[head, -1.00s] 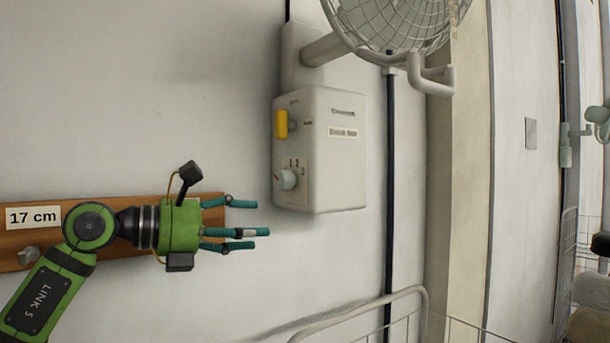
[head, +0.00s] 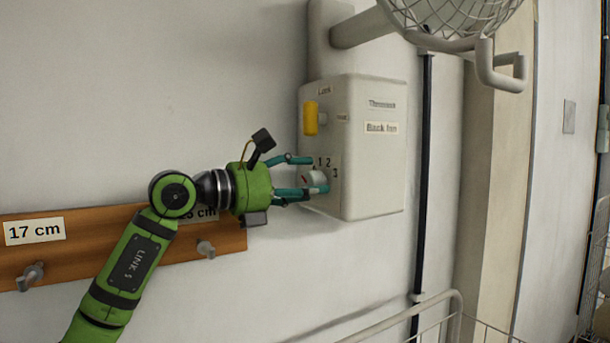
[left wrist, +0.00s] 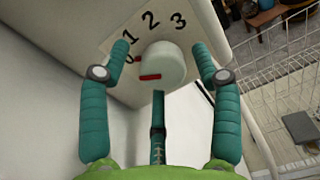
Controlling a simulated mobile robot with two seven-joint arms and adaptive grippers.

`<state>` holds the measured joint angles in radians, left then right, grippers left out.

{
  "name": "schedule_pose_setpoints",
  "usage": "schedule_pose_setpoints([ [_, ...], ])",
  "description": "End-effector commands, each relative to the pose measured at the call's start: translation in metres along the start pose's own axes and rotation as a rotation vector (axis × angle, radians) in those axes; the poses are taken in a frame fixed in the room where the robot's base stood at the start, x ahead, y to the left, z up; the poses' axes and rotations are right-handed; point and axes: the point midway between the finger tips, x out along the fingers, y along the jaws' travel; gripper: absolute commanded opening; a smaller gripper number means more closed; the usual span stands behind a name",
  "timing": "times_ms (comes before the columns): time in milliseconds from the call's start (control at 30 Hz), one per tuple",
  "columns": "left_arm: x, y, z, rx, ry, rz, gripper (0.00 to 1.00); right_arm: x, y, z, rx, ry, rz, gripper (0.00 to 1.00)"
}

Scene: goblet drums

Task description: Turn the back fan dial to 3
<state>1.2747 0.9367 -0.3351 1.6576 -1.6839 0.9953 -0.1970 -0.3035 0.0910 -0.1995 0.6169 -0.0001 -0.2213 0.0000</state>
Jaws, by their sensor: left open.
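The back fan's control box (head: 375,165) is on the wall, with a label reading "Back fan". Its round grey dial (head: 312,179) is low on the left side, with numbers 1, 2 and 3 around it. In the left wrist view, the dial (left wrist: 163,66) has a red mark that appears to point at 0. My left gripper (head: 317,174) is open, with its teal fingers around the dial. In the left wrist view, one finger is on each side and a third is below; gaps show at both sides. My right gripper is not in view.
A yellow switch (head: 311,118) sits above the dial. The fan cage (head: 455,15) is overhead. A wooden peg rail (head: 105,250) runs behind my left arm. A wire rack (head: 440,312) stands at lower right.

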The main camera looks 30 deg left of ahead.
Motion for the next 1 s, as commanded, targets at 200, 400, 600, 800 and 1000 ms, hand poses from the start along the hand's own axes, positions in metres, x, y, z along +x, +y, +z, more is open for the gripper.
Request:
schedule_pose_setpoints([
  [200, 0.002, 0.0, 0.0, 0.0, -0.001, 0.0, 0.64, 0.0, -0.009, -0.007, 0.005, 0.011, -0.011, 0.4],
  [400, 0.002, 0.0, 0.0, 0.0, -0.001, 0.0, 0.08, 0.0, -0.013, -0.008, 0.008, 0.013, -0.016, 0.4],
  [600, 0.001, 0.0, 0.001, 0.001, -0.003, 0.001, 0.08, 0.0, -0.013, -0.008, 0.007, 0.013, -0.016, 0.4],
  [800, 0.001, 0.0, 0.002, 0.033, -0.004, 0.002, 0.08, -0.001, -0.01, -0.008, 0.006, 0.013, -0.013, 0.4],
  [1000, 0.0, 0.001, 0.003, 0.134, -0.002, 0.003, 0.08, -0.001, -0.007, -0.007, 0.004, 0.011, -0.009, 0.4],
])
